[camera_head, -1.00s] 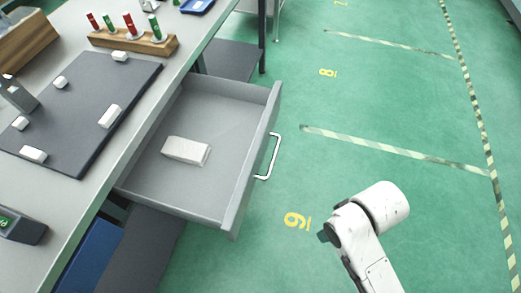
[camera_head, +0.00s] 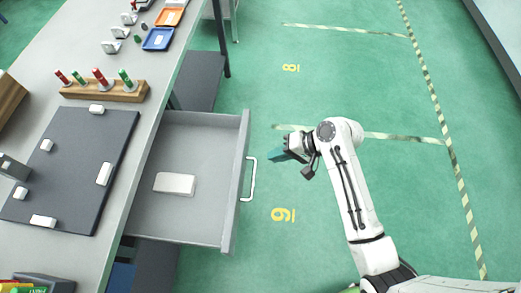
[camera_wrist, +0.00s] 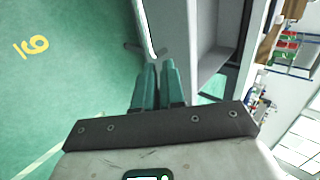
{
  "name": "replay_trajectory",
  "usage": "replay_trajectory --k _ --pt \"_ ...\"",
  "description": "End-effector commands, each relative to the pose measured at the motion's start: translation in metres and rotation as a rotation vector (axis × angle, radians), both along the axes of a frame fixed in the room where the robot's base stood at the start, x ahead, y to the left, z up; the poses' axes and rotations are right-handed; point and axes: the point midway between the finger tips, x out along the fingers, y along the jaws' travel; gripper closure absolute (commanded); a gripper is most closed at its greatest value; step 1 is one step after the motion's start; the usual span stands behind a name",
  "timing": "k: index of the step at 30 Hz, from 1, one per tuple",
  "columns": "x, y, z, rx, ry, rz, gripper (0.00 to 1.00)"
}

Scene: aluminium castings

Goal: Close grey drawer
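The grey drawer (camera_head: 190,212) stands pulled out from under the workbench, with a white block (camera_head: 174,184) lying inside. Its white bar handle (camera_head: 248,180) is on the front panel. My gripper (camera_head: 278,157) is just right of the handle in the head view, pointing toward the drawer front, with a small gap visible. In the wrist view, my gripper's two green fingers (camera_wrist: 158,75) lie close together with nothing seen between them. The handle (camera_wrist: 148,30) and the drawer's grey front panel (camera_wrist: 175,32) show just beyond the fingertips.
The workbench (camera_head: 165,70) carries a dark mat (camera_head: 70,160) with white pieces, a wooden rack (camera_head: 104,92) with red and green items, and a blue tray (camera_head: 158,39).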

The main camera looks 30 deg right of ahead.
Motion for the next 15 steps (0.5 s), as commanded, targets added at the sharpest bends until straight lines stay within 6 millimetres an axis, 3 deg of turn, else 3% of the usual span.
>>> replay_trajectory --k 3,15 --pt "0.005 0.006 -0.005 0.009 0.001 -0.003 1.0" --pt "0.032 0.045 -0.05 0.006 0.002 0.001 1.0"
